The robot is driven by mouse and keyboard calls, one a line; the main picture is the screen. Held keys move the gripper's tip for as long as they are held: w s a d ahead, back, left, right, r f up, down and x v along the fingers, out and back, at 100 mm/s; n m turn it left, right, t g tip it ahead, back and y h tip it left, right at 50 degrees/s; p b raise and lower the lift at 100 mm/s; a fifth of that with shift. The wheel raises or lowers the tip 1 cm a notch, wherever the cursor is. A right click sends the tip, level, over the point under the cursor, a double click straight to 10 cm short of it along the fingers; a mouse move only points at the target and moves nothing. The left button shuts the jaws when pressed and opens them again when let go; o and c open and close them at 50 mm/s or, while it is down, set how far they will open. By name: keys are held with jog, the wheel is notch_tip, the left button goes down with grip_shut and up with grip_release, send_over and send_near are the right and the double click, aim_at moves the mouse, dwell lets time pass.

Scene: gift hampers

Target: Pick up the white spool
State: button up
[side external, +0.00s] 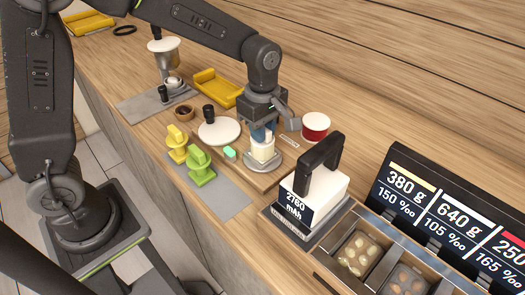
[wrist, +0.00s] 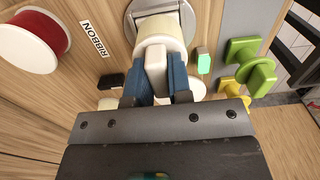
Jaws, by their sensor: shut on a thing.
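The white spool (side external: 262,151) is a cream-white cylinder over a round metal plate (side external: 278,169) on a wooden board. In the wrist view the spool (wrist: 160,32) shows at the top centre, with a pale block on its near side between my blue fingers. My gripper (side external: 263,133) points down from above and is shut on the spool's pale upper part. The gripper also shows in the wrist view (wrist: 158,78). I cannot tell whether the spool touches the plate. The fingers hide part of its top.
A red-and-white spool (side external: 315,127) stands close behind right. A white block with a black handle (side external: 317,185) is to the right. A white disc with a black knob (side external: 219,131), a mint block (side external: 230,152) and yellow and green pieces (side external: 200,168) lie left. A yellow tray (side external: 215,88) is farther back.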

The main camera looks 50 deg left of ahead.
grip_shut()
jog(key=shift+r, duration=0.15)
